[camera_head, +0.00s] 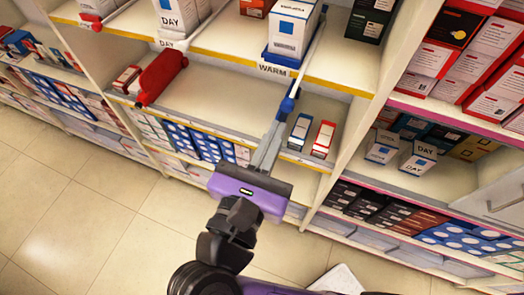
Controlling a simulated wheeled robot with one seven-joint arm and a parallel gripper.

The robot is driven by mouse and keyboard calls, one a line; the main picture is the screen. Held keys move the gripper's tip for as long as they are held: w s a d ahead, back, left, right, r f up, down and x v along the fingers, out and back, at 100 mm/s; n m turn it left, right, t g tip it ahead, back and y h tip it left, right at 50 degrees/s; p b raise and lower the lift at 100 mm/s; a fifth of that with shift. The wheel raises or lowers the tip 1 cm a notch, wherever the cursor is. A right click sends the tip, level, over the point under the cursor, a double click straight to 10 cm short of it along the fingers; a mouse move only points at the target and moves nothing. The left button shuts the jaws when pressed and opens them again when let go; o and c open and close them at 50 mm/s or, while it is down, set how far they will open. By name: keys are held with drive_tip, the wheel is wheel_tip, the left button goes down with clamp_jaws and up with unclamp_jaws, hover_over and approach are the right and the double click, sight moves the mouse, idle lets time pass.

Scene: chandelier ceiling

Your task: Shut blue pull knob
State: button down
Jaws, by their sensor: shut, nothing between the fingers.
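A blue pull knob (288,104) sits at the near end of a thin grey rod (311,49). The rod runs up and back alongside a white box (293,24) on a blue base, above the "WARM" label. My gripper (283,112) has a purple body and long grey fingers that point up the picture. The fingers are shut, with their tips at the knob. I cannot tell whether they touch it. The fingers hide part of the knob's near side.
A red bottle-shaped piece (162,74) lies beside a similar rod at left, and a red knob (97,23) is further left. Small blue and red boxes (323,139) stand right of my fingers. Shelf uprights and yellow shelf edges border this bay. The tiled floor (70,215) is clear at left.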

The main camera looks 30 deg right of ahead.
sight(297, 87)
drive_tip(key=shift+p+x, duration=0.4)
drive_tip(key=shift+x, duration=0.7)
drive_tip(key=shift+w+d, duration=0.35)
drive_tip(key=shift+d, duration=0.05)
drive_tip(key=shift+w+d, duration=0.1)
drive_tip(key=shift+d, duration=0.05)
drive_tip(key=b+x, duration=0.2)
drive_tip(key=x, duration=0.6)
drive_tip(key=shift+w+d+b, duration=0.1)
drive_tip(key=shift+d+b, duration=0.1)
drive_tip(key=shift+b, duration=0.15)
drive_tip(key=shift+r, duration=0.1)
drive_tip(key=shift+d, duration=0.15)
